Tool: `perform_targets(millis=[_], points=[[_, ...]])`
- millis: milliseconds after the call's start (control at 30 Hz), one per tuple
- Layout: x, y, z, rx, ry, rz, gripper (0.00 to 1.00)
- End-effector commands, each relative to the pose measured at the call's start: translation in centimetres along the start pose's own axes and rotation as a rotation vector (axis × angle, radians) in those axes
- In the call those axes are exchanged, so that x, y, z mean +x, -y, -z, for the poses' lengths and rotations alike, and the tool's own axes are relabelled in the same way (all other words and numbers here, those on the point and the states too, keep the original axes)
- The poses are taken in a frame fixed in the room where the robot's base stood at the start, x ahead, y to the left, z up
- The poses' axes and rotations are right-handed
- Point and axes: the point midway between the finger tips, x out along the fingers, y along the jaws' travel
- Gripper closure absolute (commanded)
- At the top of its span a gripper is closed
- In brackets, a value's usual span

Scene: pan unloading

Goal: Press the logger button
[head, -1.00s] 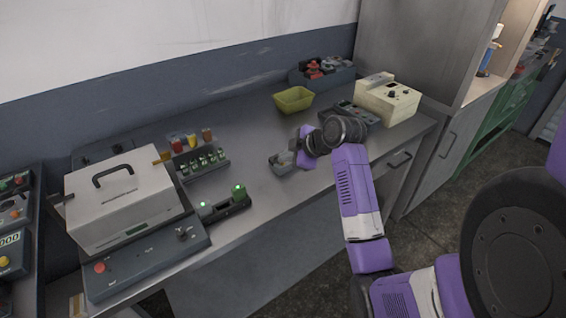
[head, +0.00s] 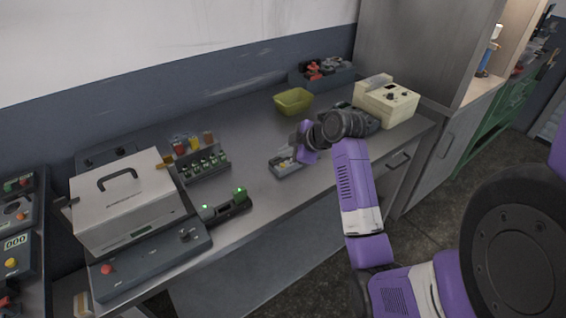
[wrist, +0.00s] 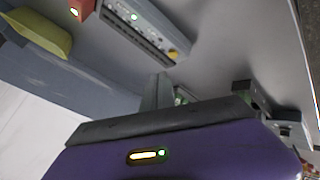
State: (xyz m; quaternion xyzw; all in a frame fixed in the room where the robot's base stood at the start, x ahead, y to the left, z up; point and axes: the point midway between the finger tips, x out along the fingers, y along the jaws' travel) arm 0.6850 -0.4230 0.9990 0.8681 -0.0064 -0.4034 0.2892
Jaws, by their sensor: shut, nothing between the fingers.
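My gripper (head: 298,139) is shut and empty, low over the bench behind a small grey tray (head: 287,168). My wrist hides part of the bench behind it. In the wrist view the fingers (wrist: 160,92) reach toward the grey bench top. A grey device (wrist: 140,28) with slots, a green light and an orange-yellow button (wrist: 173,54) lies beyond the fingertips, apart from them. In the head view my wrist covers most of that spot. A panel with a "000" display (head: 15,243) and a yellow button (head: 11,263) stands at the far left. I cannot tell which is the logger.
An olive bin (head: 293,103) and a cream box (head: 388,104) stand at the back. A vial rack (head: 205,166), a dark fixture with two green lights (head: 226,208) and a lidded machine (head: 125,205) with a red button (head: 106,269) stand to the left. Bench between is clear.

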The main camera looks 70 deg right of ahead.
Motion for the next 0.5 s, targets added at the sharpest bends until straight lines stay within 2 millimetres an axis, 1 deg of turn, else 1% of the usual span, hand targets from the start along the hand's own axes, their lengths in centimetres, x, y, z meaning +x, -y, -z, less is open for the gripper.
perform_targets(millis=[33,100,500], points=[[-0.7,-0.5,0.5,-0.001,0.0,-0.001,1.0],[-1.1,-0.8,0.8,0.0,0.0,-0.001,1.0],[-3.4,-2.5,2.5,0.0,0.0,0.0,1.0]])
